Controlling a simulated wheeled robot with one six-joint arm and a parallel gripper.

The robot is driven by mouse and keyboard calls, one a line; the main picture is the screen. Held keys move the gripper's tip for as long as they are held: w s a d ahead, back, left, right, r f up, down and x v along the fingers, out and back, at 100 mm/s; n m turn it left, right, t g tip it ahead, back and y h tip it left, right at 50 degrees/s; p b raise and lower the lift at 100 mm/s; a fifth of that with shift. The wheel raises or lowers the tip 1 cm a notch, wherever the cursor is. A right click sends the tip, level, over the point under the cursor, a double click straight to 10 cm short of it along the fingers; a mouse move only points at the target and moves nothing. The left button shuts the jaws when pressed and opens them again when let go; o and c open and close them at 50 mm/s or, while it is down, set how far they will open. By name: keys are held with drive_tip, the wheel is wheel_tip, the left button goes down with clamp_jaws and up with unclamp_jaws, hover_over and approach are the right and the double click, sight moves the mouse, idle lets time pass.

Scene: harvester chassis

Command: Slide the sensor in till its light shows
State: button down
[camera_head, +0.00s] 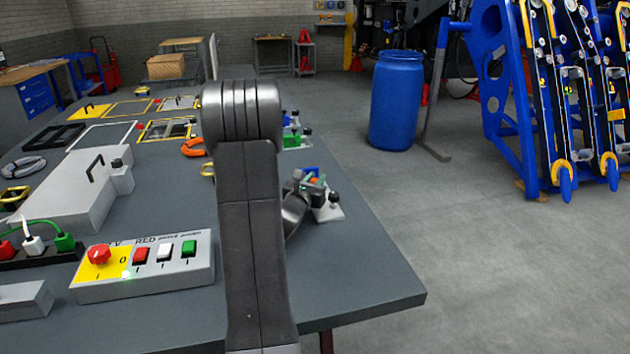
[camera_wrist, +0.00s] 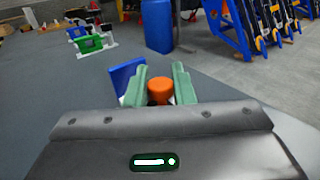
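My gripper (camera_wrist: 160,78) has two pale green fingers, one on each side of an orange round-ended part (camera_wrist: 160,91), which may be the sensor. The fingers lie very close to its sides; whether they grip it I cannot tell. A blue block (camera_wrist: 123,76) stands just left of the fingers in the wrist view. In the head view my gripper (camera_head: 310,188) is low at the table's right edge, partly behind my arm, beside a light stand (camera_head: 330,213) with a black knob. No light on the sensor can be made out.
Similar stands with green (camera_head: 292,140) and blue parts line the table's right edge farther back. A control box (camera_head: 150,272) with coloured buttons sits at front left, its small green light lit. A blue barrel (camera_head: 396,100) and a blue frame stand on the floor beyond.

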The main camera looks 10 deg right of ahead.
drive_tip(key=shift+w+b, duration=0.1)
drive_tip(key=shift+b, duration=0.2)
drive_tip(key=shift+w+f+b, duration=0.2)
drive_tip(key=shift+w+b, duration=0.1)
drive_tip(key=shift+b, duration=0.5)
drive_tip(key=shift+w+r+b, duration=0.15)
drive_tip(key=shift+w+b, duration=0.25)
drive_tip(key=shift+b, duration=0.35)
drive_tip(key=c, duration=1.3)
unclamp_jaws()
drive_tip(key=shift+a, duration=0.1)
drive_tip(key=b+v, duration=0.2)
drive_tip(key=v, duration=1.1)
drive_tip(key=shift+s+a, duration=0.25)
drive_tip(key=shift+s, duration=0.1)
